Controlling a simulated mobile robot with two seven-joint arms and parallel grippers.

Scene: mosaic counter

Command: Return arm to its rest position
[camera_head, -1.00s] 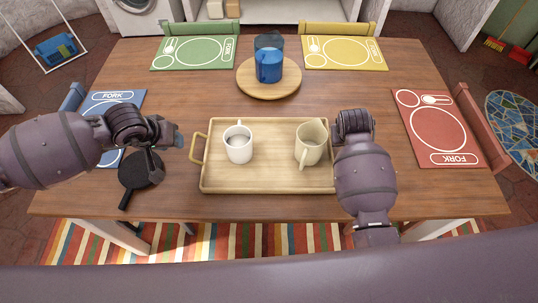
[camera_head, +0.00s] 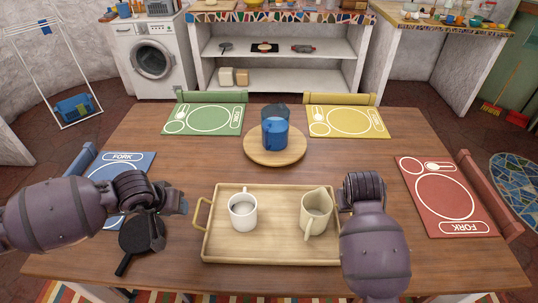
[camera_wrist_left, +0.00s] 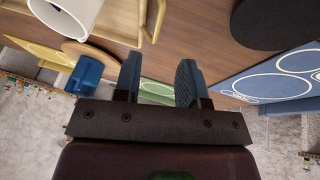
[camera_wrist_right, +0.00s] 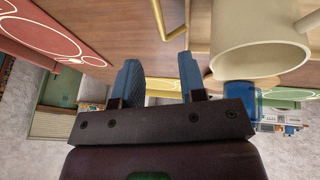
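My left arm comes in from the left in the head view, with its gripper (camera_head: 176,203) above the table between a black pan (camera_head: 142,234) and the tray. In the left wrist view its two fingers (camera_wrist_left: 158,82) are apart with nothing between them. My right arm reaches in at the tray's right end; its fingers are hidden in the head view. In the right wrist view the right gripper (camera_wrist_right: 158,80) is open and empty, close to the cream jug (camera_wrist_right: 258,42). The wooden tray (camera_head: 270,250) holds a white mug (camera_head: 243,212) and the cream jug (camera_head: 315,214), both upright.
Placemats in blue, green (camera_head: 203,119), yellow (camera_head: 348,121) and red (camera_head: 446,200) lie around the table edges. A washing machine (camera_head: 152,58) and shelves stand beyond.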

